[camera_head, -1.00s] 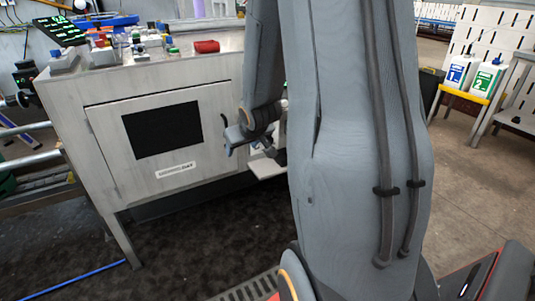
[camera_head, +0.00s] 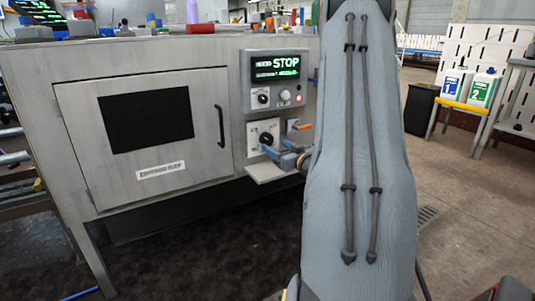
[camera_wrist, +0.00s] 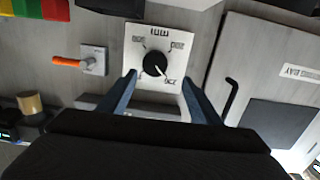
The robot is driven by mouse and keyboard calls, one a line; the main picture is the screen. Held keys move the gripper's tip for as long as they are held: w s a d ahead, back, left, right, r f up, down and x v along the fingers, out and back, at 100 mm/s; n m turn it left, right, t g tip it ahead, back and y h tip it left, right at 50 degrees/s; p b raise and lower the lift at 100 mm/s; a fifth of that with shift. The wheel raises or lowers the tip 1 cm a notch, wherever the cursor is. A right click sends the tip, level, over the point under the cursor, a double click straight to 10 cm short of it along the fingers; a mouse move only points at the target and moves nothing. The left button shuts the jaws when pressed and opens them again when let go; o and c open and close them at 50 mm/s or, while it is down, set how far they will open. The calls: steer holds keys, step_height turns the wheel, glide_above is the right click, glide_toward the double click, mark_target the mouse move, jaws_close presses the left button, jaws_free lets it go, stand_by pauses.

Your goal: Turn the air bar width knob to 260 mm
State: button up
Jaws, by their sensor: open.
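The black round knob (camera_head: 266,138) sits on a white square plate (camera_head: 253,132) on the front of the grey cabinet. In the wrist view, which looks upside down, the knob (camera_wrist: 155,65) has labels around it that are too small to read surely. Its white pointer mark seems to aim to the picture's lower right, towards one label. My gripper (camera_head: 282,155) is in front of the plate, just below and right of the knob. In the wrist view its blue fingers (camera_wrist: 158,80) are spread, one on either side of the plate's lower part, with nothing between them.
A panel with a STOP display (camera_head: 278,68) and another knob is above. An orange lever (camera_head: 303,127) is beside the plate, to its right. A small shelf (camera_head: 272,172) juts out below. The cabinet door (camera_head: 145,135) with a black handle (camera_head: 221,125) is left.

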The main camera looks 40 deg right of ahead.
mark_target(269, 140)
steer(key=shift+t, duration=0.4)
steer(key=w+b, duration=0.1)
steer(key=w, duration=0.1)
steer(key=w+d+b, duration=0.1)
steer(key=w, duration=0.1)
steer(key=w+d+f+b, duration=0.1)
steer(key=w, duration=0.2)
steer(key=shift+d+b, duration=0.2)
steer(key=shift+b, duration=0.15)
steer(key=c, duration=1)
